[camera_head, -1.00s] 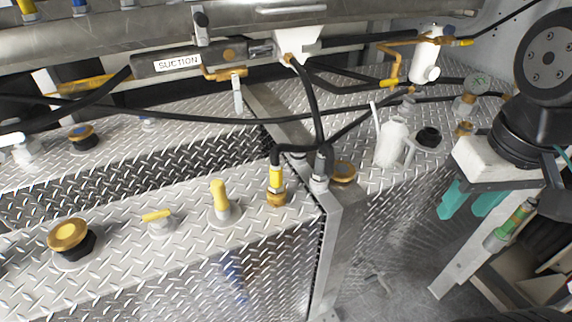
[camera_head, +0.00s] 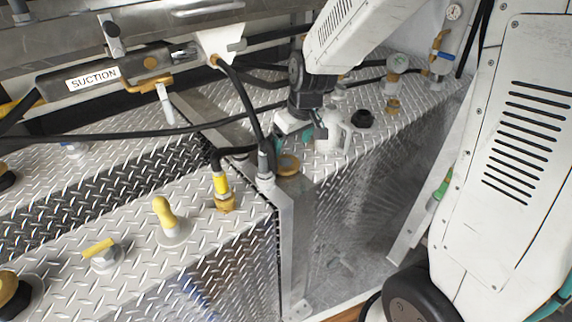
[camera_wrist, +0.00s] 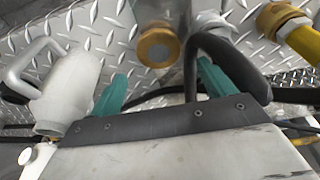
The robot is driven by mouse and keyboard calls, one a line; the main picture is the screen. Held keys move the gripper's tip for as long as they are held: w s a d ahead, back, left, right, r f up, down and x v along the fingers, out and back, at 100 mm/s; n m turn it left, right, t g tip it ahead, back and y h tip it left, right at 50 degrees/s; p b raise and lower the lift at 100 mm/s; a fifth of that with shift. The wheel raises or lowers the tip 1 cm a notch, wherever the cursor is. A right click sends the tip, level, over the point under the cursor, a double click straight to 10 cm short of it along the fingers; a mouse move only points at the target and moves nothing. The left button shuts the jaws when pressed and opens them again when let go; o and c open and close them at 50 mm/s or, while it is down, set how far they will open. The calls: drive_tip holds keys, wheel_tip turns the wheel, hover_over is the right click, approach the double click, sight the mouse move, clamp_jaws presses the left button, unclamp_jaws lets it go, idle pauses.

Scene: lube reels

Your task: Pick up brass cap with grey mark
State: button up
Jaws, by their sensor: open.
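A round brass cap (camera_head: 288,165) sits on the diamond-plate deck near its corner, beside a black hose fitting. Its centre looks dull brown-grey, and I cannot make out the mark clearly. In the wrist view the cap (camera_wrist: 158,46) shows from above, ahead of and between the teal fingers. My gripper (camera_head: 303,132) is above and slightly behind the cap in the head view. In the wrist view my gripper (camera_wrist: 162,72) is open, with its fingers spread and nothing between them. My arm hides part of the deck behind.
A black hose (camera_wrist: 228,65) rises close to the right finger. A yellow-sleeved brass fitting (camera_head: 224,195), a yellow-handled valve (camera_head: 168,218) and another brass cap (camera_head: 10,282) are on the left deck.

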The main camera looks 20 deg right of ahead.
sight(286, 162)
drive_tip(key=x, duration=0.8)
drive_tip(key=shift+w+d+f, duration=0.1)
drive_tip(key=shift+w, duration=0.25)
drive_tip(key=c, duration=0.8)
